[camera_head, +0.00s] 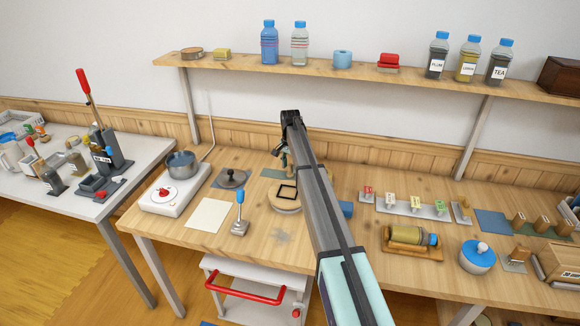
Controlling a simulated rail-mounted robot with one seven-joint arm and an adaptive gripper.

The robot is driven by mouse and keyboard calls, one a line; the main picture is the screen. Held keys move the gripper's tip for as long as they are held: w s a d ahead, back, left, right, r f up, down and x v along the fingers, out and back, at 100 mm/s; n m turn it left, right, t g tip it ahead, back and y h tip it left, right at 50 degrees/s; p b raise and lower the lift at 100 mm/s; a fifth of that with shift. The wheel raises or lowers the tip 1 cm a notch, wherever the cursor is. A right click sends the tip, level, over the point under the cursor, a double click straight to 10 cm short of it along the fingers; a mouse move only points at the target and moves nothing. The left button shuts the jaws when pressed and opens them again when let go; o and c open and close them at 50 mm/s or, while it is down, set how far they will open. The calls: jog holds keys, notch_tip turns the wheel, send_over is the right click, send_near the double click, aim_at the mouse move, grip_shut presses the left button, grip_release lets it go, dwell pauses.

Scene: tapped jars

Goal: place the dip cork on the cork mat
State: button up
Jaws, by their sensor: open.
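I cannot single out the dip cork or the cork mat for certain. Several small brown upright pieces, possibly corks (519,221), stand at the right of the table beside a flat blue-grey mat (491,222). A pale square mat (208,215) lies bare at the left of the table. A round wooden board (287,206) with a black square outline on it lies partly behind my arm. My gripper (280,150) is mostly hidden behind my arm; only a dark part shows, above the back of the table. It is open, and I see nothing held.
A hot plate with a pot (181,164) and a blue-handled tool (239,215) stand at left. A white rack with coloured tags (411,208), a lying jar (412,237) and a blue-lidded pot (478,257) are at right. A shelf (225,65) with bottles hangs behind.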

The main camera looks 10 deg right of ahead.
aim_at(290, 165)
notch_tip(290, 165, up, 12)
jog(key=b, duration=0.3)
jog(key=shift+s, duration=0.1)
dwell(0.4)
